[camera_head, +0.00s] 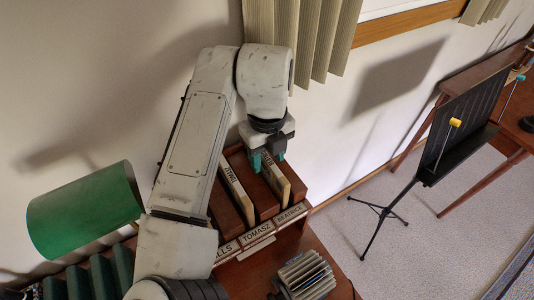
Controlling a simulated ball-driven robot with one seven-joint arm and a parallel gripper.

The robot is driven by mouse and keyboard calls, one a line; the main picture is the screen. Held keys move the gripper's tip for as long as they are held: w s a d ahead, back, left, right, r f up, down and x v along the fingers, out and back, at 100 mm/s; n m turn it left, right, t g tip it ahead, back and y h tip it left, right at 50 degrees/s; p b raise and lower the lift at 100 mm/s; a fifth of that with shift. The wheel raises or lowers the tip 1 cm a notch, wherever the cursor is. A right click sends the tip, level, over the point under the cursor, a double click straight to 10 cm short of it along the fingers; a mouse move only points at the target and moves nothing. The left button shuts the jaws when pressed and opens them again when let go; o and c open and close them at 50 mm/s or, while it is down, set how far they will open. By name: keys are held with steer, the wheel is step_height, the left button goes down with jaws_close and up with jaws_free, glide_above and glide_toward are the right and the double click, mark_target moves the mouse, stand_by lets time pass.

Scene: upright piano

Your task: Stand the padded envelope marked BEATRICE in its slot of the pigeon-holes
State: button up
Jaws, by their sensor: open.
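The wooden pigeon-holes (299,221) stand below my gripper, with front labels reading TOMASZ, BEATRICE and one partly hidden label ending in LLS. A tan padded envelope (276,182) stands upright in the right-hand slot, behind the BEATRICE label (290,216). Its lettering is partly covered by my gripper and cannot be read. My gripper (266,160) is open, with its teal fingertips at the far top end of this envelope. Whether the fingers touch it cannot be told.
Another tan envelope (237,194) stands in the slot to the left, near the TOMASZ label. A green lamp shade (84,211) is at the left. A grey ribbed object (305,275) lies in front. A black music stand (460,120) stands on the right, with carpet around it.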

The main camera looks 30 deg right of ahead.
step_height(320, 180, up, 11)
steer(key=shift+b, duration=0.35)
steer(key=shift+f, duration=0.1)
stand_by(0.6)
